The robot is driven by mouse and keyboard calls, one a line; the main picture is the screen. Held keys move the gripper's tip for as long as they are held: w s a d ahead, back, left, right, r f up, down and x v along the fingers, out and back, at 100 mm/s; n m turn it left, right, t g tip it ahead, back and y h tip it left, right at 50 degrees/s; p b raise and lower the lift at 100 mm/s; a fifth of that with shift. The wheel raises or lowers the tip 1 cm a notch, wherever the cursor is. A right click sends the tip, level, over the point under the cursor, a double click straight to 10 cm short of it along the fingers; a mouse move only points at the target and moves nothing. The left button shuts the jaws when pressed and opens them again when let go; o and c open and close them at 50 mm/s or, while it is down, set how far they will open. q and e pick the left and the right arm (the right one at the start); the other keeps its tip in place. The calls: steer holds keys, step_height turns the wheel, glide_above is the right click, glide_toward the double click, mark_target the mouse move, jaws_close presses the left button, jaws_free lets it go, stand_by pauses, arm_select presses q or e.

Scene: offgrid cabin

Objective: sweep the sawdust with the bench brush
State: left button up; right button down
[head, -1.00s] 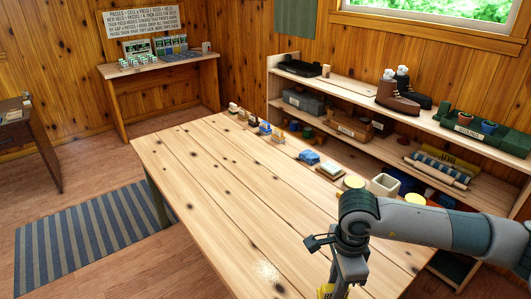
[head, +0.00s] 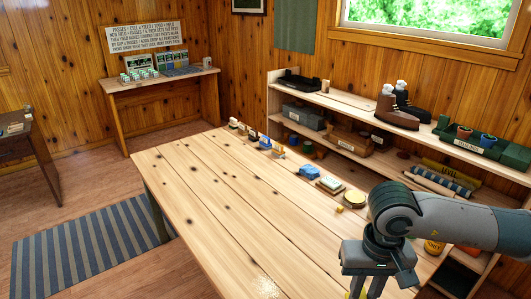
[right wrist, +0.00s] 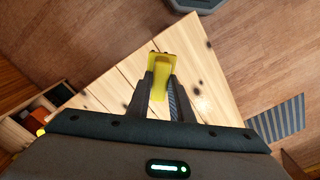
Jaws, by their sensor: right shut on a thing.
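A pale patch of sawdust (head: 265,287) lies on the wooden workbench (head: 215,205), at the bottom edge of the head view. My right gripper (right wrist: 160,88) is shut on a yellow piece, seemingly the bench brush (right wrist: 160,63), in the right wrist view. In the head view, my right gripper hangs over the bench's near right part, with only a little yellow showing under it. The brush's bristles are hidden, and I cannot tell whether it touches the bench. My left gripper is not in view.
A loaded shelf (head: 350,103) stands behind. The bench's middle and left are clear.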

steer(key=shift+s+d+r+n, duration=0.1)
steer(key=shift+r+n, duration=0.05)
steer(key=shift+n, duration=0.15)
steer(key=s+f, duration=0.4)
steer(key=f, duration=1.1)
steer(key=shift+d, duration=0.1)
